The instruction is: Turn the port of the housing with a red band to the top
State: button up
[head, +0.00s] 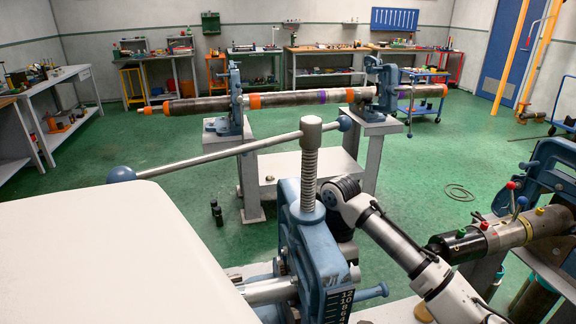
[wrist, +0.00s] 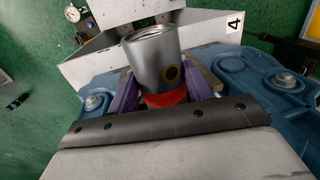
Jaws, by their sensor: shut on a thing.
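The housing is a grey metal cylinder (wrist: 152,58) with an open top end, in the middle of the wrist view. A red band (wrist: 165,98) circles its lower part. A dark round port with a yellowish ring (wrist: 172,75) shows on its side, right of centre, facing the wrist camera. My gripper (wrist: 157,82) has its purple fingers closed on either side of the housing, near the red band. The housing sits at a blue vise (wrist: 240,70). In the head view the near blue vise (head: 325,245) hides my gripper and the housing.
The near vise's long handle (head: 225,153) and screw stand beside my arm. Another vise with a dark pipe (head: 510,232) is at the right. A long banded pipe (head: 290,98) rests in two vises farther back. A white surface (head: 120,250) fills the left foreground; green floor lies beyond.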

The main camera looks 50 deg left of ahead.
jog(key=shift+r+h+p, duration=0.1)
jog(key=shift+h+p, duration=0.3)
jog(key=shift+p, duration=1.1)
jog(key=shift+a, duration=0.1)
jog(key=shift+g+h, duration=0.3)
jog(key=shift+h, duration=0.2)
jog(key=o, duration=1.1)
jog(key=shift+w, duration=0.1)
jog(key=b+v, duration=0.1)
jog(key=v, duration=1.2)
jog(key=shift+a+r, duration=0.1)
jog(key=shift+r, duration=0.2)
